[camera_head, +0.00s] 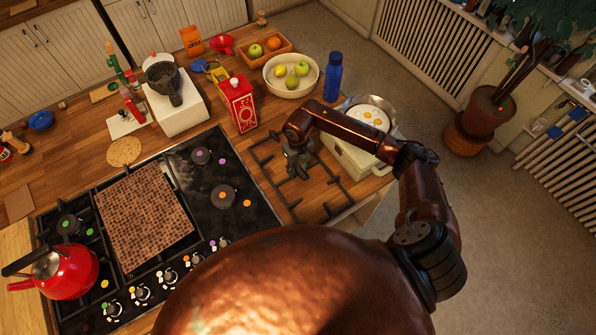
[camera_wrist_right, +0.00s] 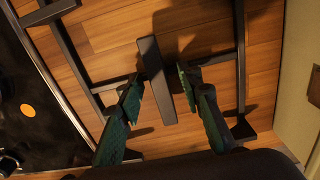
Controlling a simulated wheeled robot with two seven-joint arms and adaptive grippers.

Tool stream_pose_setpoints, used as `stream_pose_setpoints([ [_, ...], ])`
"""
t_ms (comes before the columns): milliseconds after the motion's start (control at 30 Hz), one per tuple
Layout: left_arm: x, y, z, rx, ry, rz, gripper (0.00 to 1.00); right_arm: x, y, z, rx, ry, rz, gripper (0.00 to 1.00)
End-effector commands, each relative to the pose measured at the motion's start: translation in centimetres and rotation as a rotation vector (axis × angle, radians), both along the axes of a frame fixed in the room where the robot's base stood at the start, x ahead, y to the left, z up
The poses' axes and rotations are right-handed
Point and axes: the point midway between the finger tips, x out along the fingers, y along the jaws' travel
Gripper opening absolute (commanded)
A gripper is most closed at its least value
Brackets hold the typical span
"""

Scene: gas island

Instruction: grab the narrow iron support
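The narrow iron support (camera_head: 271,182) is a dark, open frame of thin bars. It lies flat on the wooden counter to the right of the stove. My right gripper (camera_head: 298,165) is over its middle, pointing down, and hides part of it. In the right wrist view, the two greenish fingers of my right gripper (camera_wrist_right: 161,84) are apart, on either side of a short dark bar of the support (camera_wrist_right: 154,72). Small gaps show between the fingers and the bar. My left gripper is not in view.
A red carton (camera_head: 239,105), a fruit bowl (camera_head: 291,76) and a blue bottle (camera_head: 333,77) stand behind the support. A pan with eggs (camera_head: 369,116) is to its right. The stove (camera_head: 216,180) borders it on the left. The counter edge is close on the right.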

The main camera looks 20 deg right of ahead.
Motion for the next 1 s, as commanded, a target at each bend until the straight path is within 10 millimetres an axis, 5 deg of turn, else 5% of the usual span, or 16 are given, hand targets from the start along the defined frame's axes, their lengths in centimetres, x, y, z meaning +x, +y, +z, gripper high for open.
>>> stream_pose_setpoints([
  [333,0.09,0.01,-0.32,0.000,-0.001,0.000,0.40,0.01,-0.01,-0.24,0.000,0.000,0.000,0.33],
  [800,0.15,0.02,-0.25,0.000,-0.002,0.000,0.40,0.00,0.00,-0.18,0.000,0.000,0.000,0.02],
  [1000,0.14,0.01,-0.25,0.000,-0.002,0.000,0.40,-0.01,0.00,-0.17,0.000,0.000,0.000,0.00],
])
